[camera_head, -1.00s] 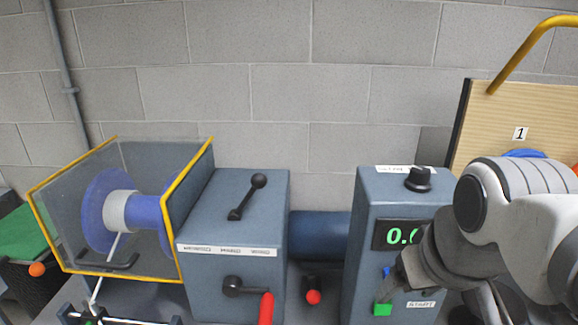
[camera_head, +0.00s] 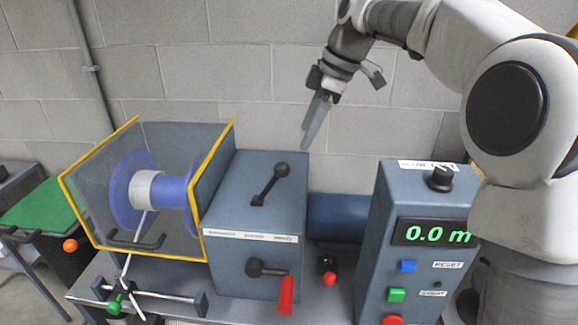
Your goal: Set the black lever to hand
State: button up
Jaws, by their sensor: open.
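The black lever (camera_head: 270,185) with a ball knob stands on top of the grey gearbox housing (camera_head: 228,212). It leans up and to the right, its knob at the right end. A white label strip (camera_head: 250,236) with several words runs along the front edge below it; the words are too small to read. My gripper (camera_head: 313,120) hangs above and to the right of the lever, in front of the wall, pointing down. It is apart from the lever and holds nothing.
A guarded blue reel (camera_head: 122,195) with yellow edges stands left. A red-handled crank (camera_head: 286,294) sticks out of the housing's front. A control box (camera_head: 425,190) reading 0.0 m stands right, with several buttons. The space above the housing is free.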

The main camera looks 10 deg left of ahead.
aim_at(273, 185)
jog(key=shift+n+g, duration=0.3)
jog(key=shift+n, duration=0.4)
jog(key=x, duration=0.6)
jog(key=w+a+x, duration=0.1)
jog(key=x, duration=0.5)
jog(key=w+x, duration=0.1)
jog(key=x, duration=0.5)
jog(key=shift+a+r, duration=0.1)
jog(key=shift+a, duration=0.25)
grip_shut()
